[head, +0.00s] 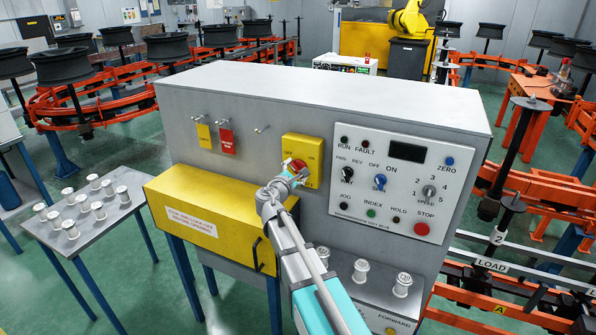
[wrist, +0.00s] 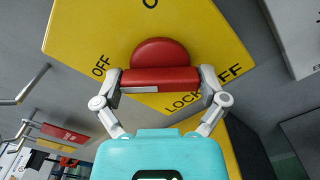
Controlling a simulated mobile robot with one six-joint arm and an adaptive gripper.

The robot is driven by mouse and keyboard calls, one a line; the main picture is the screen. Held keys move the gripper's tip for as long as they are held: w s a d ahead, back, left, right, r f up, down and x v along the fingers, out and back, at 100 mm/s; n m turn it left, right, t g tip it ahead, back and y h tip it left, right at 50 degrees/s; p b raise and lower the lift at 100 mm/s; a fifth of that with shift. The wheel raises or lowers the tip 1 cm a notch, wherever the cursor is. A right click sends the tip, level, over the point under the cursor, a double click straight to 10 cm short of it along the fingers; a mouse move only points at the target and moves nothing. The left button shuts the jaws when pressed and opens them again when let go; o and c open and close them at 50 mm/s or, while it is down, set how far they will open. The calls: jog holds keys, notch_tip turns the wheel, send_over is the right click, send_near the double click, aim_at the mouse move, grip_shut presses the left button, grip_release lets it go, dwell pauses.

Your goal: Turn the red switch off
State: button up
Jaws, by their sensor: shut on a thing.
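The red switch (head: 296,166) is a rotary knob on a yellow plate (head: 313,150) on the front of the grey cabinet. In the wrist view the red switch (wrist: 160,72) shows a round body with a bar handle across it. The yellow plate (wrist: 90,40) bears the words OFF and LOCK around the knob. My gripper (head: 290,177) reaches the knob from the lower front. In the wrist view my gripper (wrist: 160,84) has one finger at each end of the red bar and is shut on it. The lower part of the plate is partly hidden by my gripper.
A control panel (head: 400,180) with buttons and small switches is right of the plate. A yellow box (head: 205,222) with a black handle juts out at the lower left. Metal pegs and red and yellow tags (head: 226,141) hang at the left. A table (head: 105,222) holds several spindles.

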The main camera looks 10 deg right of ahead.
jog(key=shift+s+f, duration=0.1)
jog(key=shift+s, duration=0.05)
jog(key=o, duration=0.8)
jog(key=shift+s+a, duration=0.3)
jog(key=v, duration=1.1)
jog(key=shift+s, duration=0.1)
